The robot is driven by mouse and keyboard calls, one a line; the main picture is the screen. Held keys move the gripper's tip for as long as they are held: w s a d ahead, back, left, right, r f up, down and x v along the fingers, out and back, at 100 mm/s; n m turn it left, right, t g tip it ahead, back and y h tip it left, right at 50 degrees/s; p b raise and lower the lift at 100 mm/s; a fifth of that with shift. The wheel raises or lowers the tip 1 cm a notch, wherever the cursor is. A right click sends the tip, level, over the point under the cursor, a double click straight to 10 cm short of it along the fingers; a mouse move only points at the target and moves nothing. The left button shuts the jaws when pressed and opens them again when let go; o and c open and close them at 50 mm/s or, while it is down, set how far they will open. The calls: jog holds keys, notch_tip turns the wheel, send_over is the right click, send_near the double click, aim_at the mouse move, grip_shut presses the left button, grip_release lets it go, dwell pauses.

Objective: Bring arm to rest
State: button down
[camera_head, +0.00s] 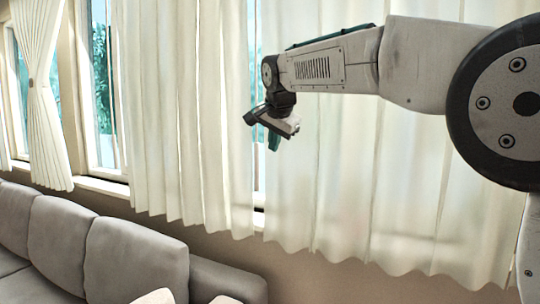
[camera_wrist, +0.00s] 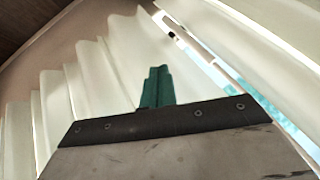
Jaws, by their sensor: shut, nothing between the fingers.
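My arm reaches in from the right of the head view, stretched out roughly level in front of the curtains. My gripper (camera_head: 273,141) hangs at its far end and points downward. In the wrist view the teal fingers (camera_wrist: 157,88) of my gripper stand close together above a dark plate, with nothing between them. The gripper is shut and empty, and appears clear of the curtains and the sofa.
Pale curtains (camera_head: 185,120) hang behind the arm, in front of windows (camera_head: 103,85). A grey sofa (camera_head: 135,250) stands at the lower left, below the gripper's height. The air around the gripper looks free. No sink is in view.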

jog(key=s+d+f+n+g, duration=0.2)
jog(key=s+d+f, duration=0.5)
jog(key=s, duration=0.8)
jog(key=s+d+f+n+g+h, duration=0.1)
jog(key=s+d+f+n+g, duration=0.1)
jog(key=s+d+f, duration=0.6)
jog(key=s+d+f+n+g, duration=0.1)
jog(key=s+d+f, duration=0.7)
jog(key=s, duration=1.6)
jog(key=shift+d+f+n+g, duration=0.3)
jog(key=shift+d+n, duration=0.6)
jog(key=shift+d, duration=1.85)
jog(key=shift+r, duration=0.1)
